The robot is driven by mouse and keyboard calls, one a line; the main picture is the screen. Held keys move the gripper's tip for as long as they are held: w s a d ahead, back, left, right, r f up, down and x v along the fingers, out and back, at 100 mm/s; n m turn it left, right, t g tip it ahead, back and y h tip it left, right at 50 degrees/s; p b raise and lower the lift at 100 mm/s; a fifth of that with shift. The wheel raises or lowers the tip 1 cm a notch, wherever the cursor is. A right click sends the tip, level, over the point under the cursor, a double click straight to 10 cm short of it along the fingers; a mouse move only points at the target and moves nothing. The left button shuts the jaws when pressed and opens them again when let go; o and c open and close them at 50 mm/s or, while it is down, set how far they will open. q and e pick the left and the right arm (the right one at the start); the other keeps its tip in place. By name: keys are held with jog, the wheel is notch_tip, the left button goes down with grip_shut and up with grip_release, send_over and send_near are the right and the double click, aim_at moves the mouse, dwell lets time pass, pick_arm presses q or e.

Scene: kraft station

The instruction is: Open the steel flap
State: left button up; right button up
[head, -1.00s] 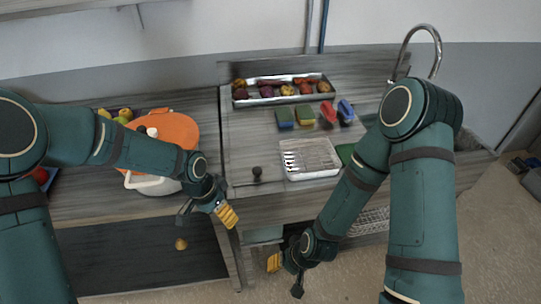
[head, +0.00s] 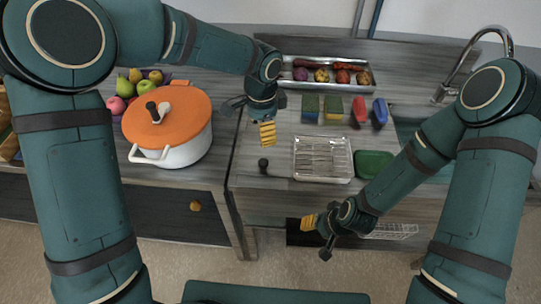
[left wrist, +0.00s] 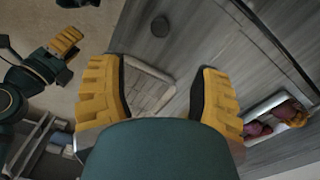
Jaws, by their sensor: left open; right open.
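I cannot make out with certainty which surface is the steel flap. A small dark knob (head: 262,163) stands on the grey counter near its front left edge; it also shows in the left wrist view (left wrist: 160,26). My left gripper (head: 266,133) is open and empty above the counter, behind the knob in the head view. Its two yellow fingers (left wrist: 160,92) stand apart in the left wrist view with nothing between them touching. My right gripper (head: 311,222) is open and low, in front of the counter's front side.
A pale tray with metal slats (head: 323,180) lies right of the knob. Behind are a food tray (head: 328,85), sponges (head: 310,107) and red and blue items (head: 379,113). An orange-lidded white pot (head: 186,152) stands left. A wire rack (head: 390,231) juts out below the counter.

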aim_at(263, 162)
pick_arm(q)
notch_tip(263, 162, down, 14)
jog(key=shift+a+r+b, duration=0.1)
jog(key=shift+r+b, duration=0.05)
jog(key=shift+b, duration=0.45)
jog(key=shift+c, duration=0.2)
grip_shut()
